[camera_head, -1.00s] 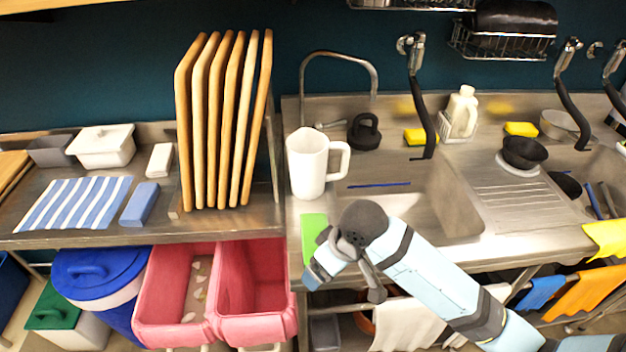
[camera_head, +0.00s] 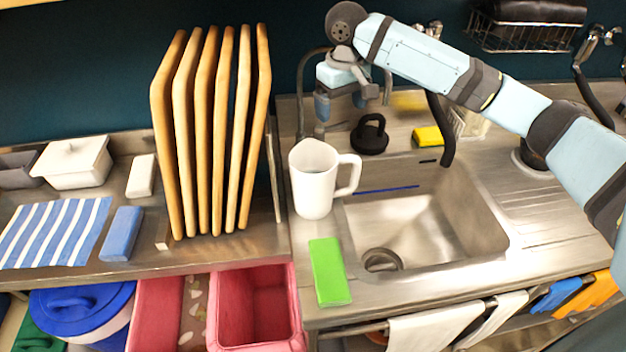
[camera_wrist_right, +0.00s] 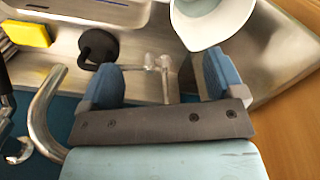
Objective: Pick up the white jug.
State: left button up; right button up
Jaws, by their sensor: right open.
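The white jug (camera_head: 314,180) stands upright at the left edge of the sink, its handle pointing right. My right gripper (camera_head: 342,104) is above and behind the jug in the head view, near the faucet, with fingers pointing down. In the right wrist view, the jug's rim and inside (camera_wrist_right: 214,22) show at the top, beyond the open fingers (camera_wrist_right: 160,82). My left gripper is not in view.
The faucet (camera_wrist_right: 158,62) shows between the fingers in the wrist view. Upright wooden boards (camera_head: 212,130) stand left of the jug. A black weight-like object (camera_head: 370,136) and yellow sponge (camera_head: 428,136) lie behind the sink basin (camera_head: 430,220). A green sponge (camera_head: 329,272) lies in front.

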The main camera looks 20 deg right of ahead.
aim_at(340, 157)
jog(key=f, duration=0.4)
jog(key=s+f, duration=0.1)
jog(key=f, duration=0.3)
jog(key=f+p, duration=0.1)
jog(key=f, duration=0.4)
jog(key=shift+s+a+f, duration=0.1)
jog(key=shift+s+a, duration=0.05)
jog(key=shift+s, duration=0.2)
jog(key=c, duration=1.6)
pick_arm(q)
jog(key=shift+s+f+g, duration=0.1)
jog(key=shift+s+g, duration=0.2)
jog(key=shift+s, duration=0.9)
pick_arm(e)
grip_shut()
